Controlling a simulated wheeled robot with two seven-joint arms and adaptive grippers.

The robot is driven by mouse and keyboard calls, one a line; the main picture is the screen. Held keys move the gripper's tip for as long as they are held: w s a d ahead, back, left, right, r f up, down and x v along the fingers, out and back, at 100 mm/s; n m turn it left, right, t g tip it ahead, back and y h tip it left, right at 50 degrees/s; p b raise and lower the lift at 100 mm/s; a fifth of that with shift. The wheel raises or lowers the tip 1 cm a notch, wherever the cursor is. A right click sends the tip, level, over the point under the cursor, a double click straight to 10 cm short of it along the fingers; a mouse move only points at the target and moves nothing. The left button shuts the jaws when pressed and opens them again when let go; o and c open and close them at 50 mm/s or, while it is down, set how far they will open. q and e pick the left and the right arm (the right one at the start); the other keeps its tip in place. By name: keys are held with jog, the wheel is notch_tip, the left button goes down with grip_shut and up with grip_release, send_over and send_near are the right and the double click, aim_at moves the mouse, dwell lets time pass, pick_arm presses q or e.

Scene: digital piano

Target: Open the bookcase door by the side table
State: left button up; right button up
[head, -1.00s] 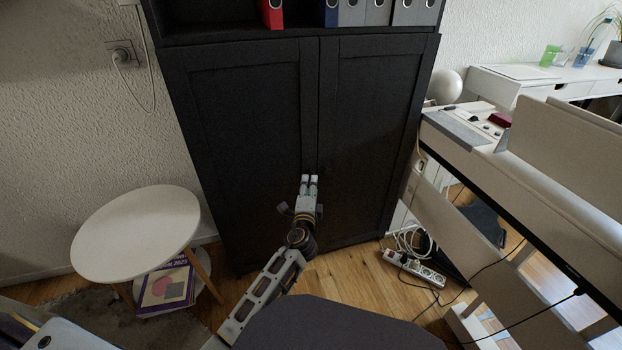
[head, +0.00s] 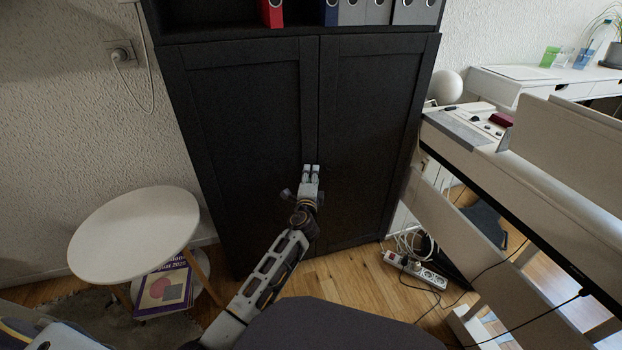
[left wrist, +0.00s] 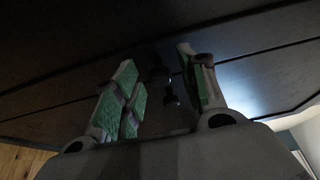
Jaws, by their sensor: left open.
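The black bookcase has two closed doors: the left door (head: 250,130), on the side table's side, and the right door (head: 365,120). The round white side table (head: 125,235) stands left of the bookcase. My left gripper (head: 311,168) is in front of the seam between the doors. In the left wrist view, its green-padded fingers (left wrist: 160,82) are apart, with two small dark knobs (left wrist: 168,88) seen between them near the seam. I cannot tell whether a finger touches a knob. In the head view the gripper hides the knobs. My right gripper is not in view.
A purple book (head: 163,288) lies low under the side table. A white power strip (head: 415,270) with cables is on the floor at the bookcase's right. The white piano (head: 510,180) fills the right side. Some wooden floor (head: 345,272) before the bookcase is bare.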

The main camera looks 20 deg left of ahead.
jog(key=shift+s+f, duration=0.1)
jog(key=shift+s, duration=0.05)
pick_arm(q)
grip_shut()
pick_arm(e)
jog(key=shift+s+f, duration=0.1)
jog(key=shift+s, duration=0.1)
pick_arm(q)
jog(key=shift+s+d, duration=0.1)
